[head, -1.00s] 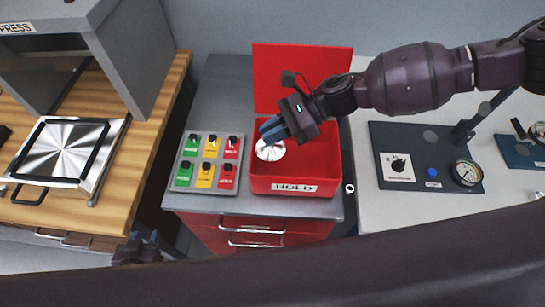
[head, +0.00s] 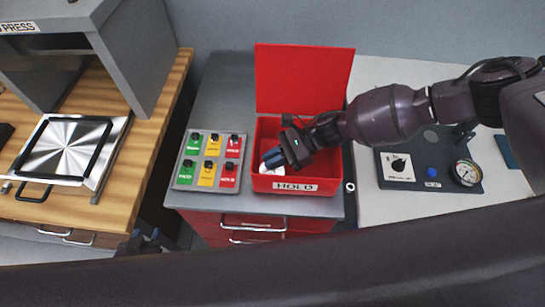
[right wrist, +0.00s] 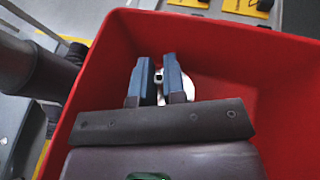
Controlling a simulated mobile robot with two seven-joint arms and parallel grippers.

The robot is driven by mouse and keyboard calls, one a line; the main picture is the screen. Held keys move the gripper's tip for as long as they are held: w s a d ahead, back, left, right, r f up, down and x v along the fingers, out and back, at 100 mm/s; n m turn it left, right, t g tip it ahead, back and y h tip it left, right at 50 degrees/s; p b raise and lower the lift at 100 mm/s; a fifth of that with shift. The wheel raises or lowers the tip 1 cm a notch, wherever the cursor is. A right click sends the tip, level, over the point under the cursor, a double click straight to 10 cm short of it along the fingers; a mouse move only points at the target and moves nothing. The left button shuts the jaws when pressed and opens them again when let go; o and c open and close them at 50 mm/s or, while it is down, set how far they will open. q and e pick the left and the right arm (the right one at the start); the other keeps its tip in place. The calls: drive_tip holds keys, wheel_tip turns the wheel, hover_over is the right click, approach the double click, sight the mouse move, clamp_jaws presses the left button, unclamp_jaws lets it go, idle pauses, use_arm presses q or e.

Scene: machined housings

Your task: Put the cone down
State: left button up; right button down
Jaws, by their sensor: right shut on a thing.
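The pale, silvery-white cone (head: 264,168) is inside the open red HOLD box (head: 328,187), near its left front. My right gripper (head: 273,160) reaches down into the box and is shut on the cone. In the right wrist view, the two blue fingers (right wrist: 160,85) are close together, with the white cone (right wrist: 188,87) showing between and behind them. The fingers hide most of it, and I cannot tell whether it touches the box floor. My left gripper (head: 140,243) is at the bottom left, small and partly hidden.
The box's raised red lid (head: 303,78) stands behind it. A button panel (head: 210,162) with green, yellow and red labels lies left of the box. A gauge panel (head: 425,170) is to the right. A press (head: 75,150) stands on a wooden bench at far left.

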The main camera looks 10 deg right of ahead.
drive_tip(key=shift+f, duration=0.2)
drive_tip(key=c, duration=1.2)
unclamp_jaws()
use_arm(q)
drive_tip(key=shift+f, duration=0.1)
use_arm(e)
drive_tip(key=shift+r, duration=0.1)
drive_tip(key=shift+r, duration=0.15)
drive_tip(key=b+v, duration=0.1)
drive_tip(key=v, duration=0.5)
use_arm(q)
drive_tip(key=shift+w+f+b, duration=0.15)
drive_tip(key=shift+w+b, duration=0.2)
use_arm(e)
drive_tip(key=shift+w+d+r, duration=0.15)
drive_tip(key=shift+d+r, duration=0.1)
drive_tip(key=shift+d, duration=0.45)
